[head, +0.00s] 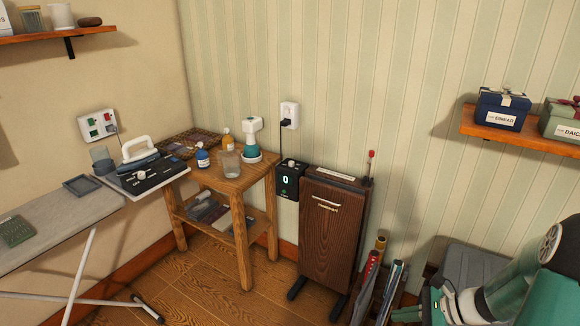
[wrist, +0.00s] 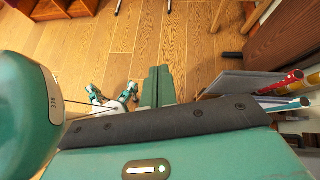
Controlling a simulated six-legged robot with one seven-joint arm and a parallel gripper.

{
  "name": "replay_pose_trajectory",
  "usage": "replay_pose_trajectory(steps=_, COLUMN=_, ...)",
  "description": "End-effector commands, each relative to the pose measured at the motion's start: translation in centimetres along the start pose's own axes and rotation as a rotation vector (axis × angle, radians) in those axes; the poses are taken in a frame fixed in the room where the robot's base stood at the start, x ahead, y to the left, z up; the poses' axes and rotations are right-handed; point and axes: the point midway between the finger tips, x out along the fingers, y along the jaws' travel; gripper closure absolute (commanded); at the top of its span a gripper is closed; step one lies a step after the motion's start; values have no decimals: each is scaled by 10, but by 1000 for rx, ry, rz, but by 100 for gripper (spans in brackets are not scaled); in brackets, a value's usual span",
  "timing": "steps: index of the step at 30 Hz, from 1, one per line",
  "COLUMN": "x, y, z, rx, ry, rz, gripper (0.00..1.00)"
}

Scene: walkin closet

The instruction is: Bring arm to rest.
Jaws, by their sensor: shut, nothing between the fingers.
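My arm (head: 520,275) shows in the head view at the lower right corner as green and pale links, folded low near the wall. In the wrist view my gripper (wrist: 156,86) shows as two green fingers side by side with no gap. They are shut and empty, above the wooden floor. A dark padded strip and a green body of mine fill the lower part of that view, and a rounded green link of mine is at the left.
A wooden side table (head: 236,180) with bottles stands beside an ironing board (head: 60,225). Rolled items (head: 372,268) stand close to my arm. Bare floor (wrist: 190,40) is open beyond my gripper.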

Motion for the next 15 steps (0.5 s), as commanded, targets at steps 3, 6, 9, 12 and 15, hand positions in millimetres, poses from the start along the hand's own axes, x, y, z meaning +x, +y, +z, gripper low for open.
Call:
replay_pose_trajectory(steps=3, x=-1, y=15, z=42, rx=-217, ry=103, rz=86, gripper=100)
replay_pose_trajectory(steps=6, x=-3, y=29, z=71, rx=-395, ry=184, rz=154, gripper=100)
replay_pose_trajectory(steps=9, x=-6, y=44, z=97, rx=-573, ry=262, rz=218, gripper=100)
replay_pose_trajectory(steps=12, x=-11, y=60, z=121, rx=-751, ry=338, rz=275, gripper=100)
replay_pose_trajectory(steps=15, x=-16, y=75, z=143, rx=-929, ry=413, rz=328, gripper=100)
